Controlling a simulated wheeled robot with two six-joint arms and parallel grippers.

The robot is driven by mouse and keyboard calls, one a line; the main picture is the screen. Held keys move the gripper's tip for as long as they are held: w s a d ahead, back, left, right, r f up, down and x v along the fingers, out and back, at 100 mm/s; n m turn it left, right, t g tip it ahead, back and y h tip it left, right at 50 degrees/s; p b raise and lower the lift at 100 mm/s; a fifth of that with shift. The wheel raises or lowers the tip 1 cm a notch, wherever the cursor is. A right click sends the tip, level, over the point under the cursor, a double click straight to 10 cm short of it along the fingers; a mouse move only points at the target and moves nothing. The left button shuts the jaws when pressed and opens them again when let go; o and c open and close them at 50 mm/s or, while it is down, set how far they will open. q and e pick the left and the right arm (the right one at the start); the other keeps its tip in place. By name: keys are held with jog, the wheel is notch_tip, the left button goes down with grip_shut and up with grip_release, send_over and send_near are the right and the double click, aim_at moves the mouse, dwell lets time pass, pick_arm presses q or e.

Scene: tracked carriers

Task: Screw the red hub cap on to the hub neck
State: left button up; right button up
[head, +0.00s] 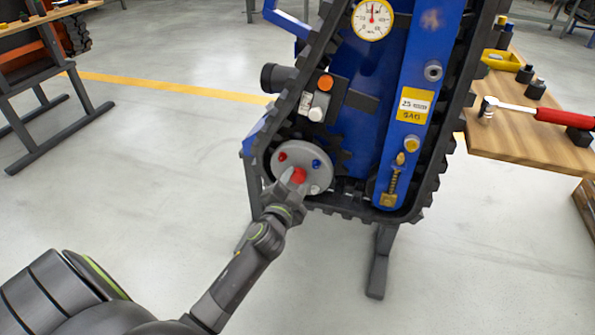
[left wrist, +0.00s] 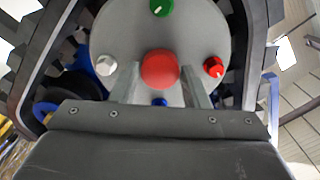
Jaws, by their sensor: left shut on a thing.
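The red hub cap (head: 299,175) is at the middle of the grey hub disc (head: 299,152), low on the blue tracked carrier. In the left wrist view the cap (left wrist: 159,69) is a round red knob between my two fingers. My left gripper (head: 297,180) comes up from below and is shut on the cap, in front of the disc (left wrist: 190,38). The cap and my fingers hide the hub neck, so I cannot tell how far the cap sits on it. My right gripper is not in view.
Small knobs ring the disc: red (left wrist: 213,67), green (left wrist: 161,7), white (left wrist: 106,65) and blue (left wrist: 159,101). The black track (head: 330,208) surrounds the wheel. A wooden bench (head: 510,140) at right carries a red-handled tool (head: 560,117).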

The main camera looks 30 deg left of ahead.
pick_arm(q)
jog(key=shift+r+m+p, duration=0.1)
jog(key=shift+m+p, duration=0.2)
jog(key=shift+m, duration=0.1)
jog(key=m+p, duration=0.1)
jog(key=m, duration=0.2)
jog(key=shift+r+p, duration=0.1)
jog(key=shift+p, duration=0.25)
jog(key=m+p, duration=0.1)
jog(key=m, duration=0.4)
jog(key=o, duration=0.5)
jog(key=shift+f+m, duration=0.2)
jog(key=shift+m, duration=0.1)
jog(key=shift+c, duration=0.2)
jog(key=o, duration=0.5)
jog(key=shift+o, duration=0.2)
